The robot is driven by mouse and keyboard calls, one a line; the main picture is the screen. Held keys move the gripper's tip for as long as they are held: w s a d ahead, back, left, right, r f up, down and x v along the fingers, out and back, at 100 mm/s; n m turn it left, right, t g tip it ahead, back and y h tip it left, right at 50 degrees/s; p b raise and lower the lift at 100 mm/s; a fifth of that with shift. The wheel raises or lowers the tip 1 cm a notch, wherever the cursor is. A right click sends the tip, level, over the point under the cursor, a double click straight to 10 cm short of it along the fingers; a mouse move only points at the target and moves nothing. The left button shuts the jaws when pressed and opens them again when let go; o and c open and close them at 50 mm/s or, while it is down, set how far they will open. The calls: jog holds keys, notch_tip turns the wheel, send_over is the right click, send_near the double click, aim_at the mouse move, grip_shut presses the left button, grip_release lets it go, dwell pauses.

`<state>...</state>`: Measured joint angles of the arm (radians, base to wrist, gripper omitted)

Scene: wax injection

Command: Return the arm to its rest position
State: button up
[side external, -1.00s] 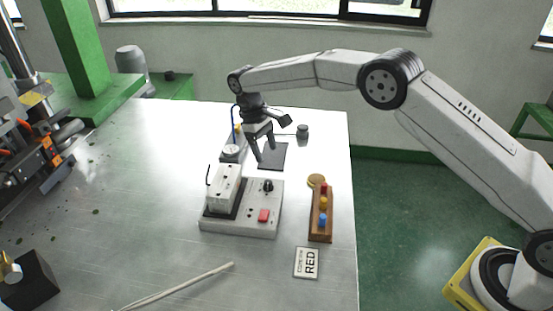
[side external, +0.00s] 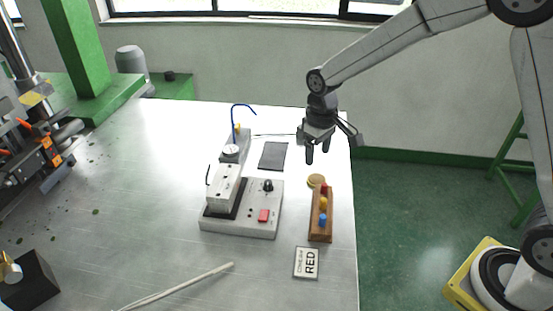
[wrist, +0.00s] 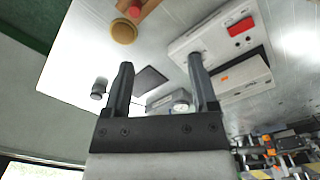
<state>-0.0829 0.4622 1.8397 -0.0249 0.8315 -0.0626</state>
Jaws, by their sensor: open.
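My gripper (side external: 317,155) is open and empty in the side external view, raised above the right edge of the metal table, behind the wooden peg rack. My arm reaches in from the upper right. In the wrist view my gripper (wrist: 158,85) shows two dark fingers spread apart with nothing between them but the table beyond.
Green floor lies right of the table.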

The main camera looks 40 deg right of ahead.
jog(key=s+d+f+m+t, duration=0.1)
jog(key=s+d+t, duration=0.1)
jog(key=s, duration=1.4)
jog(key=shift+d+f+m+t, duration=0.15)
jog(key=shift+d+m+t, duration=0.2)
jog(key=shift+d, duration=0.3)
